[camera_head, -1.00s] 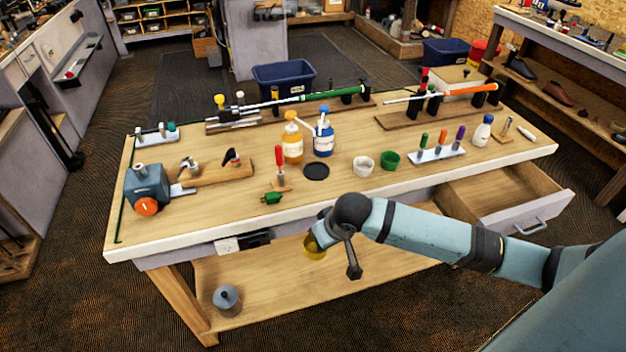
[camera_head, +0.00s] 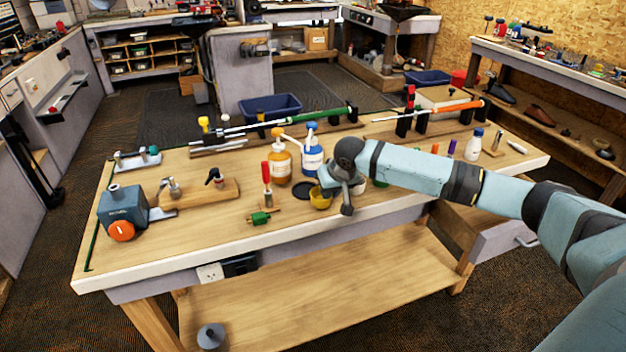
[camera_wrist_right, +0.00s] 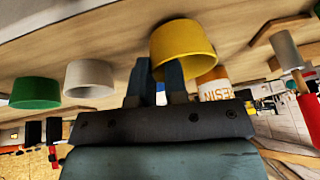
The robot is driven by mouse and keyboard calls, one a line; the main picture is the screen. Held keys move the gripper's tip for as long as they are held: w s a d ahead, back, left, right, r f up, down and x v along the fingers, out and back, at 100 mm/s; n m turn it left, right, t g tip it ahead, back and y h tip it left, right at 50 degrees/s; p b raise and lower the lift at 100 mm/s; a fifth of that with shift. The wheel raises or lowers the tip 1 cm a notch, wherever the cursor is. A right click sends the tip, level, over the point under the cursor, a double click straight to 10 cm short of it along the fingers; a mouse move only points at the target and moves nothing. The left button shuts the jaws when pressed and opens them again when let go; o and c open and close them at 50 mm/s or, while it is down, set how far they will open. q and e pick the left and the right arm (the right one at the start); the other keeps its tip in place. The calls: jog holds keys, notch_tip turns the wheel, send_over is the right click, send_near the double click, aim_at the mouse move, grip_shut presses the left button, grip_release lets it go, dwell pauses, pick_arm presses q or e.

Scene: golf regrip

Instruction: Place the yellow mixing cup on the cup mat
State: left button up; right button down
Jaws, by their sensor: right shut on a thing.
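The yellow mixing cup (camera_head: 319,200) is near the front edge of the workbench in the head view. It also shows large in the right wrist view (camera_wrist_right: 187,38). My right gripper (camera_head: 330,187) is shut on the cup's wall, its two fingers (camera_wrist_right: 160,78) at the cup's side. The black round cup mat (camera_head: 303,189) lies on the bench just left of and behind the cup, partly hidden by it. I cannot tell how high the cup is above the bench. My left gripper is not in view.
An orange-labelled bottle (camera_head: 280,163) and a blue bottle (camera_head: 312,158) stand behind the mat. A red-handled tool (camera_head: 267,178) stands to its left. White (camera_wrist_right: 90,77) and green (camera_wrist_right: 36,92) cups show in the wrist view. An open drawer (camera_head: 500,238) is at the right.

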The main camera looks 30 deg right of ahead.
jog(key=w, duration=0.7)
jog(key=shift+a, duration=0.1)
jog(key=shift+w, duration=0.3)
jog(key=shift+f, duration=0.3)
jog(key=shift+s, duration=0.15)
jog(key=c, duration=1.1)
grip_release()
jog(key=shift+f, duration=0.1)
jog(key=shift+c, duration=0.2)
jog(key=v, duration=1.2)
